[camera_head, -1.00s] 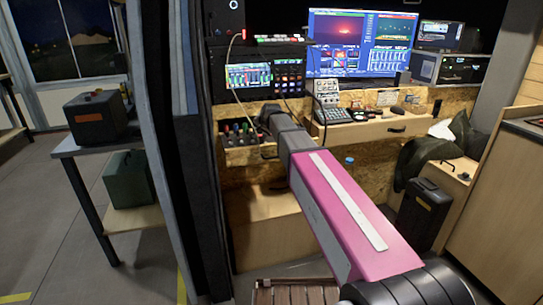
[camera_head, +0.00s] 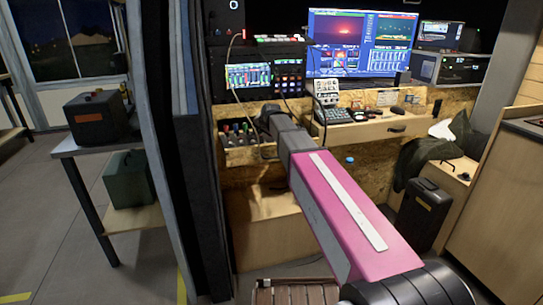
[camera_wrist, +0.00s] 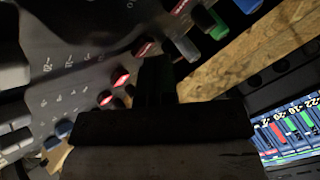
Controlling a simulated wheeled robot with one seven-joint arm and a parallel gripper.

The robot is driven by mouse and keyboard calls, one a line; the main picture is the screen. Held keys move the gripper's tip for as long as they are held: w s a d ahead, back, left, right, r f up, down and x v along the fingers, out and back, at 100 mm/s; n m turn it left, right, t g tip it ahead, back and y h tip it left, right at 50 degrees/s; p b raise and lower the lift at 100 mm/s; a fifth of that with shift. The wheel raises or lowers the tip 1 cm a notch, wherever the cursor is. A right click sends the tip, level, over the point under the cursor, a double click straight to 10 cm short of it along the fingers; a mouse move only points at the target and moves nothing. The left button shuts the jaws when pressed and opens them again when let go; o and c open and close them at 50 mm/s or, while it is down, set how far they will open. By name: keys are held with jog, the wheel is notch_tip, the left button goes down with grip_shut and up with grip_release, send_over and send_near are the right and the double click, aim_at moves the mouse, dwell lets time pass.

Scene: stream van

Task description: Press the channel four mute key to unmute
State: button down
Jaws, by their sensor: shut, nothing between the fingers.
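The audio mixer panel (camera_wrist: 85,75) fills the upper left of the wrist view, turned on its side. Several small keys on it glow red, one key (camera_wrist: 121,79) just left of my gripper (camera_wrist: 154,72). Green and blue fader caps (camera_wrist: 214,24) lie along its far edge. My gripper is shut and empty, its dark fingers over the panel near the red keys. Whether a fingertip touches a key cannot be told; the fingers hide part of the panel. In the head view the mixer (camera_head: 238,140) sits low on the desk, beside the end of my arm.
A lit screen (camera_wrist: 290,130) is at the lower right of the wrist view. In the head view, a monitor (camera_head: 248,75) stands above the mixer and a large display (camera_head: 360,42) behind the desk. Cables (camera_head: 292,108) hang near my arm.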

aim_at(261, 136)
jog(key=shift+r, duration=0.6)
notch_tip(261, 136, up, 6)
jog(key=shift+f, duration=0.1)
dwell(0.5)
